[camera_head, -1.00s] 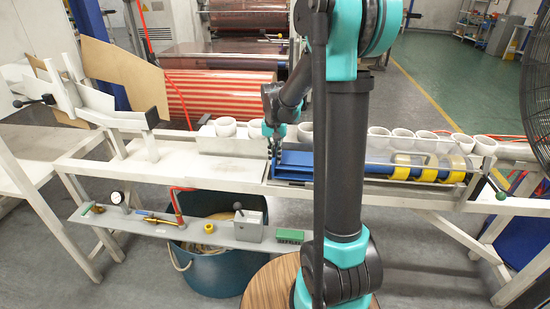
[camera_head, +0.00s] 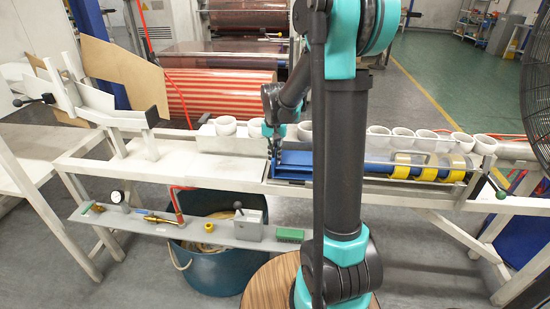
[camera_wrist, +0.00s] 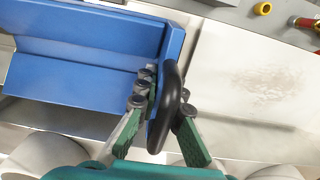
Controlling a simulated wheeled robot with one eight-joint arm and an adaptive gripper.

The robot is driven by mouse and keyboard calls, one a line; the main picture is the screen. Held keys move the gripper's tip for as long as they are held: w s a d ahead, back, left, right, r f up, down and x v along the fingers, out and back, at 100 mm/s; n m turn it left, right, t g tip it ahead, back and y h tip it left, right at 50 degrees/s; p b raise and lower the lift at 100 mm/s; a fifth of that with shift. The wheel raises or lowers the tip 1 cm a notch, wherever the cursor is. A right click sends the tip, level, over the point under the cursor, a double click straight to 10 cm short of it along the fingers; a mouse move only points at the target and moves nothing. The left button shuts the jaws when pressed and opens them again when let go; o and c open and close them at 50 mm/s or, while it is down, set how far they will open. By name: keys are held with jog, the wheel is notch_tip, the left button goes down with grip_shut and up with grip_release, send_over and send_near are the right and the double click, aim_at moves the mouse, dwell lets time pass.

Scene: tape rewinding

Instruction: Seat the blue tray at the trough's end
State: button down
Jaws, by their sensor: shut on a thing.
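The blue tray (camera_head: 294,158) lies on the white bench in the head view, partly hidden behind my arm. Its end fills the left of the wrist view (camera_wrist: 85,65), with a black handle (camera_wrist: 170,115) on its end wall. My gripper (camera_head: 274,150) is at the tray's left end. In the wrist view my green-padded fingers (camera_wrist: 165,115) are shut on the handle, one on each side. The trough (camera_head: 425,181) runs to the right along the bench, with yellow rolls (camera_head: 401,166) in line. The join between tray and trough is hidden by my arm.
White cups (camera_head: 402,141) stand in a row along the bench's back. The bench top (camera_head: 170,172) left of the tray is clear. A lower shelf (camera_head: 215,232) holds a grey box, a green block and a gauge. A green-knobbed lever (camera_head: 499,194) is at the right end.

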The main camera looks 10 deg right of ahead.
dwell(0.3)
jog(key=c, duration=1.6)
grip_release()
notch_tip(320, 180, up, 12)
jog(key=shift+a+f, duration=0.1)
